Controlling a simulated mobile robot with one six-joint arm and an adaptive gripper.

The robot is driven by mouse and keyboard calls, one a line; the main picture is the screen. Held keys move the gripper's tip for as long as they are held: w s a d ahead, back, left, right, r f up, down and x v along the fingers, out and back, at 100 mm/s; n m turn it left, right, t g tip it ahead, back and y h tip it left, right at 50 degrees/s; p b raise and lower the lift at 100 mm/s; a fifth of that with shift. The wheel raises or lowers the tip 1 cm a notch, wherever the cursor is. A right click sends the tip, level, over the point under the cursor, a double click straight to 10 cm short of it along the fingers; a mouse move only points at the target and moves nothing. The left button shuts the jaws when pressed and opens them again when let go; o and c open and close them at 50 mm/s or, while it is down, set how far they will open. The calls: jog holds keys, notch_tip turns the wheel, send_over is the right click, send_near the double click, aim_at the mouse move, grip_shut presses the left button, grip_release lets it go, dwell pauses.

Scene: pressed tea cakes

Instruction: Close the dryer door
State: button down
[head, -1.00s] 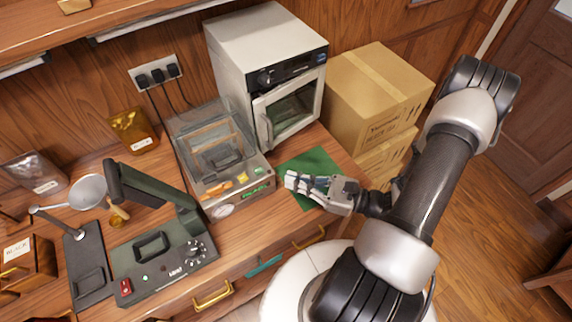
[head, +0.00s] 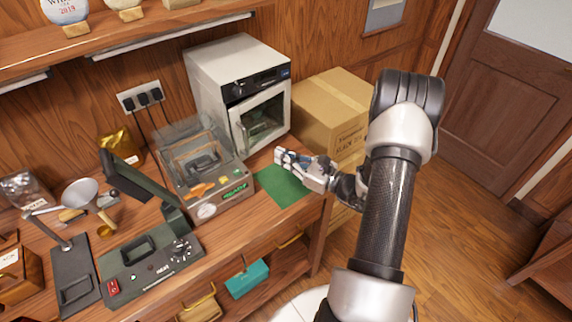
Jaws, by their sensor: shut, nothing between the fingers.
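The dryer (head: 225,70) is a white box with a black control strip, standing at the back of the bench against the wall. Its door (head: 262,116) has a white frame, a dark window and a handle on the left side. The door is shut or nearly so; I cannot tell whether a small gap stands at its edge. My gripper (head: 281,157) is shut and empty. It is just in front of the dryer, low by the door's lower right, above the far edge of the green mat. I cannot tell whether it touches the door.
A green mat (head: 283,188) lies on the bench before the dryer. A clear-lidded machine (head: 208,187) stands left of it, and a green sealer (head: 150,262) nearer. The floor (head: 455,225) at right is clear.

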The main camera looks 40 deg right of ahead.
aim_at(247, 141)
jog(key=b+x, duration=0.1)
jog(key=x, duration=0.9)
jog(key=shift+a, duration=0.1)
jog(key=b+x, duration=0.1)
jog(key=x, duration=0.3)
jog(key=shift+w+a+b, duration=0.1)
jog(key=shift+a+b, duration=0.1)
jog(key=shift+b, duration=0.15)
jog(key=shift+d+r, duration=0.1)
